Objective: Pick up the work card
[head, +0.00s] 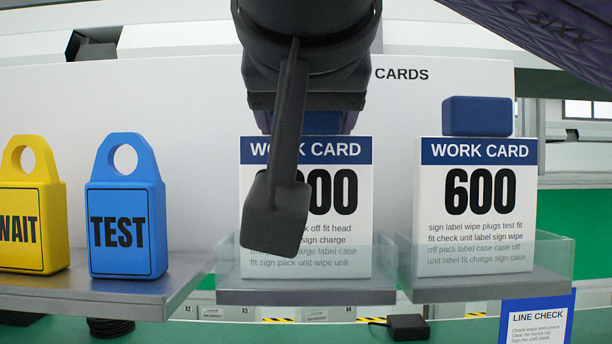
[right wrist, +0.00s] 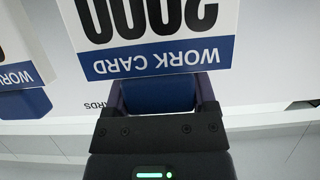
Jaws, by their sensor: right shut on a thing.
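The work card marked 2000 (head: 350,225) stands upright in a clear-fronted holder in the head view, its number partly hidden by a dark part of my arm. It shows upside down in the right wrist view (right wrist: 155,65). My right gripper (head: 318,120) comes down from above and is shut on the blue grip block (right wrist: 160,95) at the card's top. The card's lower edge is behind the holder's clear lip. A second work card, marked 600 (head: 476,205), stands in the holder to the right with its own blue block (head: 477,116). My left gripper is not in view.
A yellow WAIT tag (head: 32,205) and a blue TEST tag (head: 125,220) stand on a grey shelf (head: 95,302) at left. A white backboard (head: 210,110) stands behind. A LINE CHECK sheet (head: 540,318) is low at right. A small black box (head: 408,327) lies below the holders.

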